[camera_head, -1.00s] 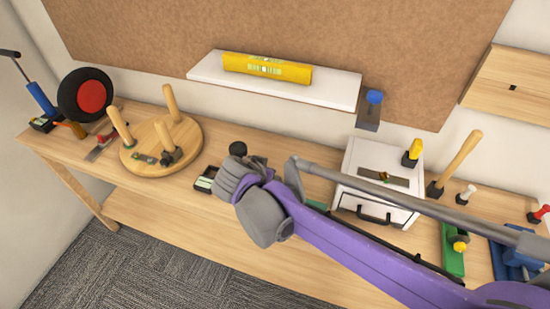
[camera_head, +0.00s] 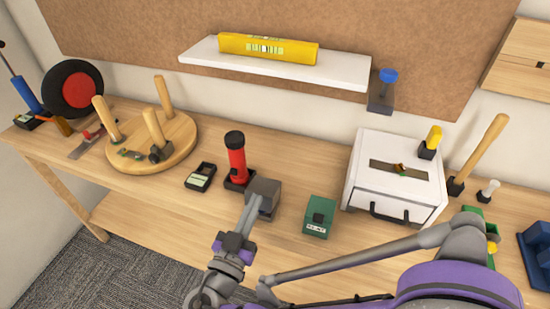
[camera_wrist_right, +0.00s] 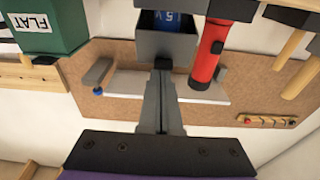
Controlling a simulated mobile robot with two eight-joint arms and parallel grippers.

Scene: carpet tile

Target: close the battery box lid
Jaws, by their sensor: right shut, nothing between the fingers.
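The grey battery box (camera_head: 265,196) stands on the bench in front of the red flashlight (camera_head: 237,160). In the right wrist view the box (camera_wrist_right: 166,48) is open on one side, and a blue battery (camera_wrist_right: 172,22) shows inside. I cannot make out the lid clearly. My right gripper (camera_head: 251,208) is shut and empty, its tips close against the box in the head view. In the wrist view the shut fingers (camera_wrist_right: 163,70) point at the box's near edge; I cannot tell whether they touch. My left gripper is out of view.
A green box marked FLAT (camera_head: 319,217) stands to the right, with a white drawer box (camera_head: 360,199) beyond it. A small black meter (camera_head: 200,176) lies left of the flashlight, near a round wooden stool (camera_head: 182,135). Bare bench (camera_head: 145,187) lies in front of the stool.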

